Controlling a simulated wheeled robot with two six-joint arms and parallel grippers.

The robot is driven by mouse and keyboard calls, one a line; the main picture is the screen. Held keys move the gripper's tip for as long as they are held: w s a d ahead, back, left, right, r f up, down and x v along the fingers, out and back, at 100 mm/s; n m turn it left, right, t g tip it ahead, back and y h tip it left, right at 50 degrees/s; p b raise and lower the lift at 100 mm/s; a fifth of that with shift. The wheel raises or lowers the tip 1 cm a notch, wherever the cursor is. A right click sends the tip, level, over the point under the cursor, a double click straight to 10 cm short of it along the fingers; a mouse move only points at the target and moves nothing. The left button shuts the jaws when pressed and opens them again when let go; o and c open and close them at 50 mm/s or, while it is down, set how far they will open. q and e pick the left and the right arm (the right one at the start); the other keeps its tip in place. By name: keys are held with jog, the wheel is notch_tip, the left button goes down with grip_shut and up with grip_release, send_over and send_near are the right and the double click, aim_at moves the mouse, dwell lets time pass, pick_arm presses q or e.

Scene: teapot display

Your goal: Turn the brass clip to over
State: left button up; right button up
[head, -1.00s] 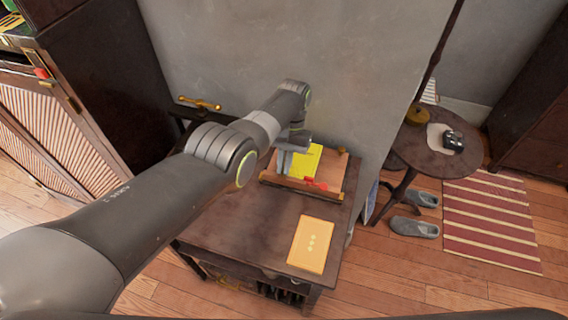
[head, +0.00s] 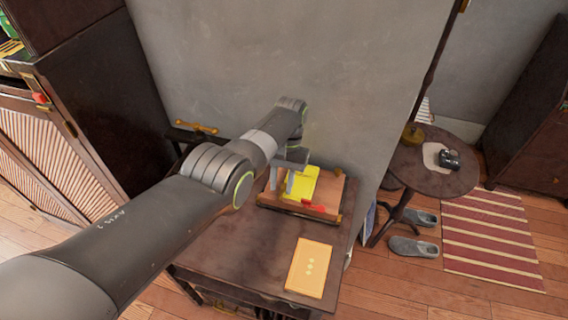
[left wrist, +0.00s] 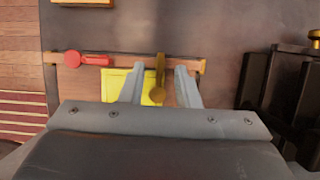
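A wooden board (head: 329,190) lies on the dark table, with a yellow sheet (head: 302,184) on it. In the left wrist view, the brass clip (left wrist: 159,68) crosses the board's edge bar (left wrist: 200,65), its round end over the yellow sheet. My left gripper (left wrist: 160,80) is open, one finger on each side of the clip, with gaps visible on both sides. In the head view, my left gripper (head: 281,184) is over the board's left part and hides the brass clip. A red clip (head: 314,208) lies along the front bar. My right gripper is not in view.
An orange card (head: 310,267) lies at the table's front right. The table (head: 245,250) is otherwise clear in front of the board. A grey wall (head: 330,70) rises behind it. A round side table (head: 425,175) stands to the right.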

aim_at(285, 184)
pick_arm(q)
jog(key=b+v, duration=0.9)
jog(key=v, duration=0.1)
jog(key=shift+w+r, duration=0.15)
jog(key=shift+r, duration=0.1)
dwell(0.4)
